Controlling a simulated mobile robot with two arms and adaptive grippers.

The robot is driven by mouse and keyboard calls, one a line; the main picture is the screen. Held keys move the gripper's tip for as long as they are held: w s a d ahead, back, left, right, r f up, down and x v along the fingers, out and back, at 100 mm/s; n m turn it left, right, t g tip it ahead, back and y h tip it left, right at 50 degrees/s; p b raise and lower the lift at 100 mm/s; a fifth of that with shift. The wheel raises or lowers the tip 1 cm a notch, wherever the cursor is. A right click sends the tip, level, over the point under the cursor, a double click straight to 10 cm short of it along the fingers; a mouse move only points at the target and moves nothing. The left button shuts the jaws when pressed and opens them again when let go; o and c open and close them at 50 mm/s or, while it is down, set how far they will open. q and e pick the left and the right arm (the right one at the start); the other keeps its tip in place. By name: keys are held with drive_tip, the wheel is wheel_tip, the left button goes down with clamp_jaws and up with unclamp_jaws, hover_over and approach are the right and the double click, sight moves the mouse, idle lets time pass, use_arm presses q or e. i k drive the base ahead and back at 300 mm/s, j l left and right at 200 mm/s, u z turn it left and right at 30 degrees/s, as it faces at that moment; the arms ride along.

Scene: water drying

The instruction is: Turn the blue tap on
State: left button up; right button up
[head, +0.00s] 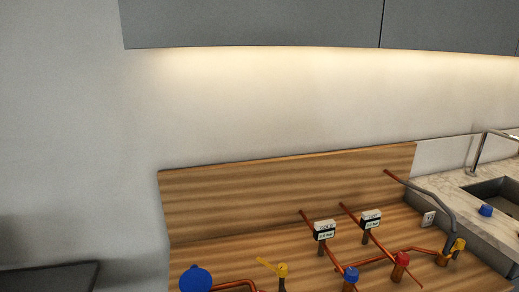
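A blue-topped tap (351,275) stands on copper pipework near the bottom edge, right of centre. A larger round blue handle (195,279) is at the bottom, farther left, cut by the frame edge. I cannot tell which of the two is the blue tap of the task, or whether either is on. A red tap (401,262) stands right of the small blue one. Neither of my grippers is in view.
Copper pipes run over a wooden worktop with a wooden backboard (290,190). Two labelled meters (324,230) (371,219), a yellow lever valve (281,270) and a yellow-topped fitting (458,245) stand there. A marble counter (450,195) with a sink is right; grey cabinets (250,22) hang above.

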sight(485, 210)
drive_tip(key=z, duration=1.85)
drive_tip(key=u, duration=0.35)
drive_tip(key=i+l+u, duration=0.15)
drive_tip(key=u, duration=0.25)
drive_tip(key=i+l+u, duration=0.15)
drive_tip(key=u, duration=0.2)
drive_tip(key=i+l+u, duration=0.1)
drive_tip(key=l+u, duration=0.15)
drive_tip(key=u, duration=0.15)
drive_tip(key=l+u, duration=0.2)
drive_tip(key=u, duration=0.2)
drive_tip(key=i+l, duration=0.05)
